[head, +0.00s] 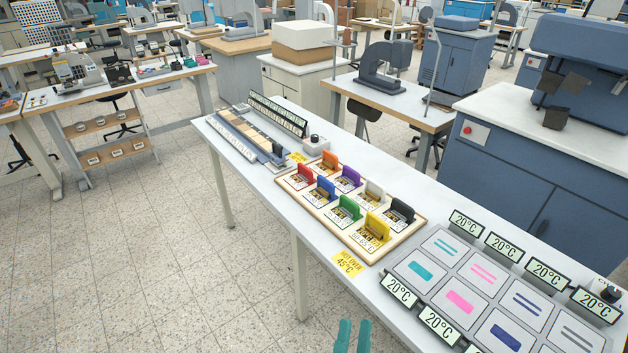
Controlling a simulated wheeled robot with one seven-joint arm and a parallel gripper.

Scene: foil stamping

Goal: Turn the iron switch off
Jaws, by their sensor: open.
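My gripper (354,328) shows only as two teal fingertips at the bottom edge. They are apart, with nothing between them, in front of the white table (240,165). A dark round knob on a small base (609,293) stands at the far right, beside a grey panel of coloured pads (480,270) ringed by displays reading 20°C. A second small box with a dark knob (315,143) stands farther back, by a long strip device (240,132) with a row of displays. I cannot tell which one is the iron switch, nor either knob's setting. My gripper is apart from both.
A wooden tray (322,221) of coloured stamp blocks with handles stands mid-table. A yellow note reading NOT OVER 45°C (347,264) lies at the table's front edge. Other workbenches and blue machines (540,165) stand behind. Open tiled floor (150,260) lies to the left.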

